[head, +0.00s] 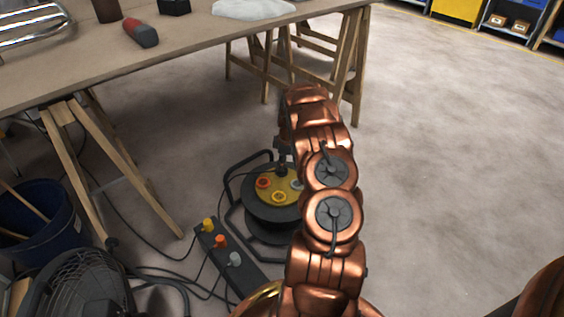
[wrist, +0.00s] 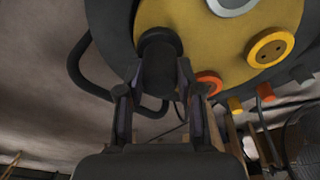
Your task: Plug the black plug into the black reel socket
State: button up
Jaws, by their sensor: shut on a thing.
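The cable reel (head: 262,212) stands on the floor with a yellow face (head: 265,194) carrying red, yellow and grey sockets. My gripper (wrist: 158,82) is shut on the black plug (wrist: 158,68), one finger on each side. In the wrist view the plug's far end meets a dark round shape at the edge of the yellow face (wrist: 200,45). The black socket is mostly hidden behind the plug, and I cannot tell whether the plug is seated or just in front of it. In the head view my gripper (head: 283,158) is above the reel's far side, partly hidden by my arm.
A power strip (head: 238,277) with yellow, orange and grey plugs lies left of the reel among loose cables. A fan (head: 75,285) and blue bucket (head: 38,222) stand at the lower left. A trestle workbench (head: 200,45) is behind. The floor to the right is clear.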

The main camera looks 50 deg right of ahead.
jog(key=shift+f, duration=0.2)
jog(key=o, duration=1.1)
jog(key=shift+o, duration=0.2)
notch_tip(320, 180, up, 12)
jog(key=s+d, duration=0.1)
jog(key=shift+s, duration=0.25)
